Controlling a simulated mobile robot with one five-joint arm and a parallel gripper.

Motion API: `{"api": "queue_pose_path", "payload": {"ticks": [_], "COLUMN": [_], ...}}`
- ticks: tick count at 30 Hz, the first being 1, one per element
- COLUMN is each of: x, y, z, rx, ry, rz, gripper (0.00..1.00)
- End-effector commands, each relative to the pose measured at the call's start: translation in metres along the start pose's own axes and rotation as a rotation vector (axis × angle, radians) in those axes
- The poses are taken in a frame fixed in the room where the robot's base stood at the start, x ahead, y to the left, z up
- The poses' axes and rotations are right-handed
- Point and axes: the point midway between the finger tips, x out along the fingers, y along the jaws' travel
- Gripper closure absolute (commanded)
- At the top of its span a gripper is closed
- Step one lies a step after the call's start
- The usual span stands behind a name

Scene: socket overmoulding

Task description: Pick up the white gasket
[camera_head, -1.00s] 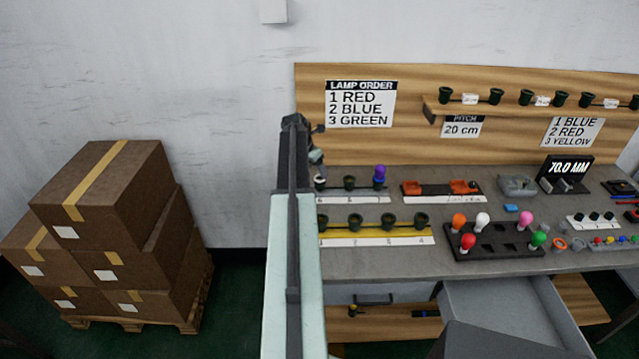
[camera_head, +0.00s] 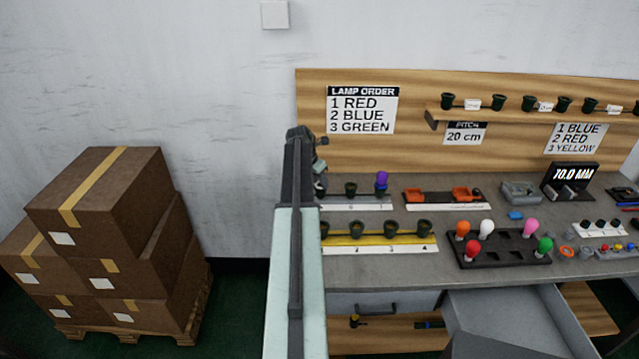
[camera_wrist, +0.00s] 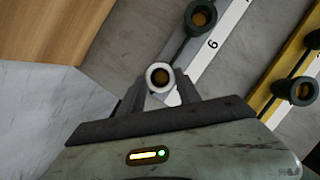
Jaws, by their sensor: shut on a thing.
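The white gasket (camera_wrist: 160,75) is a small white ring between my fingertips in the wrist view. A dark, brownish centre shows through it; I cannot tell whether it is around a socket or only above one. My gripper (camera_wrist: 161,90) is shut on it, over the end of the white numbered strip. In the head view my gripper (camera_head: 320,183) is at the left end of the back row, and my arm hides the gasket there.
A dark green socket (camera_wrist: 201,17) stands close by on the strip. A yellow-backed row of sockets (camera_head: 390,240) lies in front. A bulb tray (camera_head: 498,259) is further right, above an open drawer (camera_head: 505,310). Stacked boxes (camera_head: 110,200) stand at left.

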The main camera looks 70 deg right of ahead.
Motion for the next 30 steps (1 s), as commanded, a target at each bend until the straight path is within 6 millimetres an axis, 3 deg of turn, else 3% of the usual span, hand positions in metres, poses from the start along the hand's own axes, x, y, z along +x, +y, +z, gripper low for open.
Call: {"api": "queue_pose_path", "payload": {"ticks": [10,24,30], "x": [-0.039,-0.056,-0.060], "y": [-0.003,-0.125,-0.150], "z": [0.015,-0.016,-0.020], "rx": [0.000,0.003,0.000], "ry": [0.000,0.000,0.000], "rz": [0.000,0.000,0.000], "gripper": [0.97,0.97,0.97]}}
